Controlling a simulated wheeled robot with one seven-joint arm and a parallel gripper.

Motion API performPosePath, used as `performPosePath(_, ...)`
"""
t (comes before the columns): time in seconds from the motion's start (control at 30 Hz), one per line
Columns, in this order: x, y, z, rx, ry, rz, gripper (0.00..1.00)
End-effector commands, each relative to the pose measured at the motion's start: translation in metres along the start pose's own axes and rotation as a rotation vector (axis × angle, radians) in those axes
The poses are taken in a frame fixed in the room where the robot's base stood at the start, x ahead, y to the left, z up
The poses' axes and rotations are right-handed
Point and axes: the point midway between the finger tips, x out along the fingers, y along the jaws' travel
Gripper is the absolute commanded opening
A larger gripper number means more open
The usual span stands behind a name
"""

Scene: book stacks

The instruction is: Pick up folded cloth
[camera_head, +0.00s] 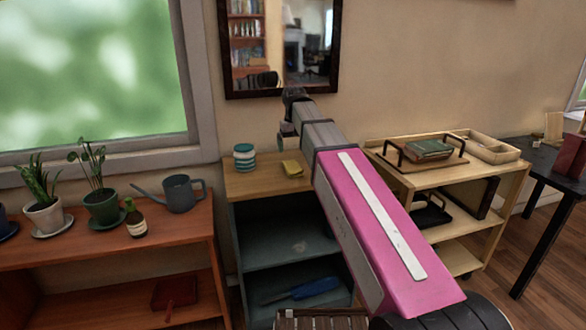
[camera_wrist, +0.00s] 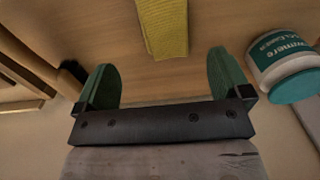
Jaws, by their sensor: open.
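The folded cloth is yellow and lies on the wooden top of a small shelf unit (camera_head: 262,184) in the head view. In the head view the cloth (camera_head: 292,168) sits just left of my pink arm. In the wrist view the cloth (camera_wrist: 163,27) is at the top middle, cut off by the frame edge. My gripper (camera_wrist: 165,80) is open, with its two green fingers apart and nothing between them. The cloth lies ahead of the fingers, roughly in line with the gap.
A white and teal tub (camera_wrist: 284,65) stands right of the fingers in the wrist view; it also shows in the head view (camera_head: 244,158). A dark mirror frame (camera_head: 282,92) hangs behind. A watering can (camera_head: 180,193) and plants stand left; a cart (camera_head: 483,190) stands right.

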Motion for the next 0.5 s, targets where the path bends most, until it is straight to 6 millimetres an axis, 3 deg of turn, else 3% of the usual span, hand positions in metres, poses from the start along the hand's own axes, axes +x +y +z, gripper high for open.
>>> performPosePath(0.1, 0.018, 0.0, 0.001, 0.0, -0.002, 0.0, 0.96)
performPosePath(0.5, 0.048, -0.004, 0.003, 0.0, -0.001, 0.0, 0.96)
